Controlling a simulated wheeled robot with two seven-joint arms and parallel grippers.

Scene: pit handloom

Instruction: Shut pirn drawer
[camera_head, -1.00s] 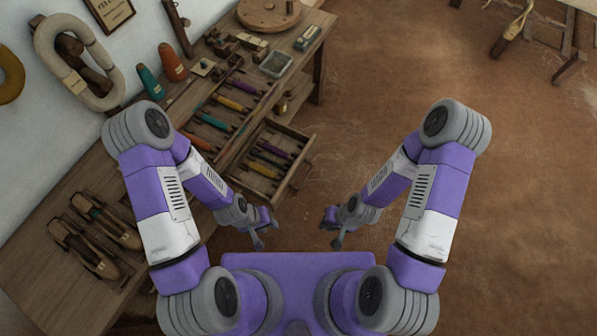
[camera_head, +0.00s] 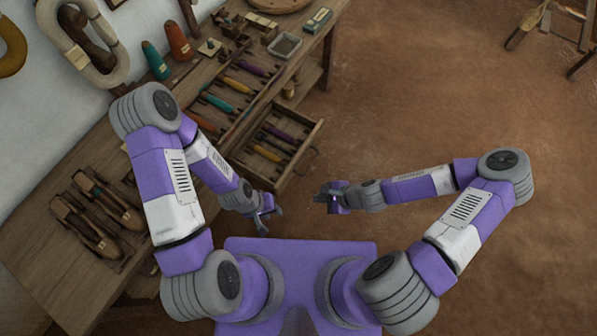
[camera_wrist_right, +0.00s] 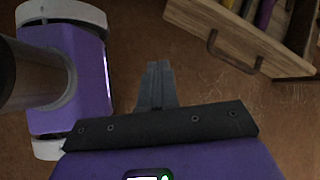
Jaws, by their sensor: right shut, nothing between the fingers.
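The pirn drawer (camera_head: 299,166) stands pulled out from the side of the wooden bench, with several pirns lying in its compartments. In the right wrist view its wooden front (camera_wrist_right: 240,38) and dark bar handle (camera_wrist_right: 228,58) show at the upper right. My right gripper (camera_head: 318,198) is shut and empty, a little out from the drawer's front corner and apart from it. Its closed fingers (camera_wrist_right: 156,82) point toward the floor beside the drawer front. My left gripper (camera_head: 271,222) is open and empty, just below the drawer's near end.
The bench (camera_head: 60,255) carries shuttles (camera_head: 98,212), a rack of coloured pirns (camera_head: 232,88), orange (camera_head: 178,42) and teal (camera_head: 155,60) cones and a small grey tray (camera_head: 285,45). Bare floor (camera_head: 430,110) lies open to the right of the drawer.

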